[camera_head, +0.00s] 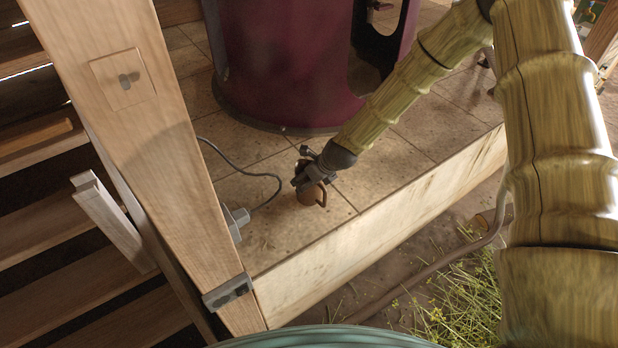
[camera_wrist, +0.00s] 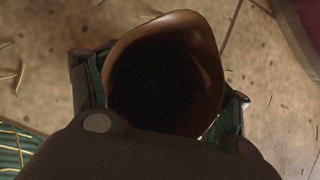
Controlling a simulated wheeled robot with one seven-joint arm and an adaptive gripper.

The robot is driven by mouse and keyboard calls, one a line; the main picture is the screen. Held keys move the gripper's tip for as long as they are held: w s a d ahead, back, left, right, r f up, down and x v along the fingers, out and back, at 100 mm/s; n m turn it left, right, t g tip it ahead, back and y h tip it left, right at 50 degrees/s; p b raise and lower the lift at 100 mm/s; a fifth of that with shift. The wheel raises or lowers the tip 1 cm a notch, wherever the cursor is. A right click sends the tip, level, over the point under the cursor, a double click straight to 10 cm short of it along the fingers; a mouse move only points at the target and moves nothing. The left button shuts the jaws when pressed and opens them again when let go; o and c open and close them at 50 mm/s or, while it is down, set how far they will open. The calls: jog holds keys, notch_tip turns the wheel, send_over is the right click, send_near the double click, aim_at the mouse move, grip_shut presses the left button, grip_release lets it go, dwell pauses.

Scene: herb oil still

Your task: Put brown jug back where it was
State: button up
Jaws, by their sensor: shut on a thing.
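The brown jug (camera_head: 309,195) is small, with a handle on its right side. It is at the tiled platform (camera_head: 268,232), near the platform's front edge. I cannot tell whether its base touches the tiles. My gripper (camera_head: 309,178) comes down on it from above and is shut on it. In the wrist view the jug's open mouth and dark inside (camera_wrist: 165,80) show between my gripper's fingers (camera_wrist: 160,100). The lower part of the mouth is hidden behind the dark gripper body.
A large dark red vessel (camera_head: 285,60) stands on the platform behind the jug. A wooden post (camera_head: 165,130) rises at the left, with a grey cable (camera_head: 250,176) and a grey box (camera_head: 237,221) beside it. Grass and bare ground lie below the platform's edge.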

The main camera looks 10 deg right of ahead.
jog(key=o, duration=1.3)
jog(key=shift+f, duration=0.1)
jog(key=v, duration=1.2)
